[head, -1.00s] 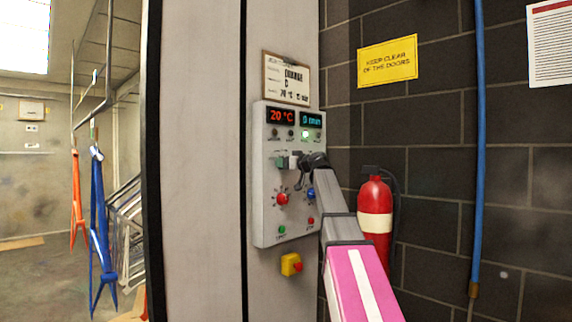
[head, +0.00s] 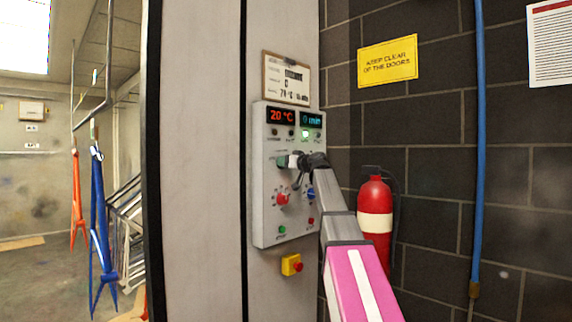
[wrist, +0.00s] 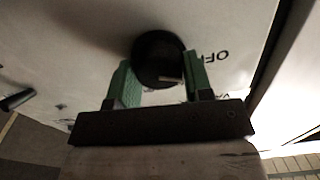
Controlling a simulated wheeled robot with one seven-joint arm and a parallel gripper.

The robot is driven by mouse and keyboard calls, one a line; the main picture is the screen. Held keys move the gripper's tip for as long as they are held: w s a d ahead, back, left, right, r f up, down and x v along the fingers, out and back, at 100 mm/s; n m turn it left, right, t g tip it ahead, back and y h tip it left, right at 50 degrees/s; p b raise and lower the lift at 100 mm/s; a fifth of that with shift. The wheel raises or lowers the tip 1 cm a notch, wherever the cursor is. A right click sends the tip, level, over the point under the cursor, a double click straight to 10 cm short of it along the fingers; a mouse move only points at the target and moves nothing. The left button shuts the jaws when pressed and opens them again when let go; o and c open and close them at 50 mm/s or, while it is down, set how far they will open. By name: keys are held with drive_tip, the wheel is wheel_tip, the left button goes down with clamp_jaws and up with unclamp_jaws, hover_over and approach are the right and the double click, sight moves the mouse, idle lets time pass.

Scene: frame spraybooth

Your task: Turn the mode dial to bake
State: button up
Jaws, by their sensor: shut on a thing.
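The mode dial (wrist: 157,52) is a round black knob on the pale control panel (head: 262,215). In the wrist view it sits between the two green fingers of my gripper (wrist: 161,80), which are shut on it. A pale pointer mark shows on the dial's lower edge. The printed word OFF stands to the dial's right, upside down in this view. I cannot read a bake label. In the head view my gripper (head: 288,161) is at the panel's upper middle, below the displays, and it hides the dial there.
Below my gripper on the panel are a red knob (head: 282,199) and a blue knob (head: 311,194). A yellow box with a red button (head: 292,265) is under the panel. A fire extinguisher (head: 375,215) stands right of my arm.

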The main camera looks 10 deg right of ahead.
drive_tip(key=m, duration=2.5)
drive_tip(key=shift+d+f, duration=0.1)
drive_tip(key=shift+f, duration=0.3)
drive_tip(key=shift+m, duration=0.4)
drive_tip(key=o, duration=0.9)
drive_tip(key=v, duration=1)
drive_tip(key=shift+s+d, duration=0.25)
drive_tip(key=shift+s, duration=0.05)
drive_tip(key=shift+f, duration=0.1)
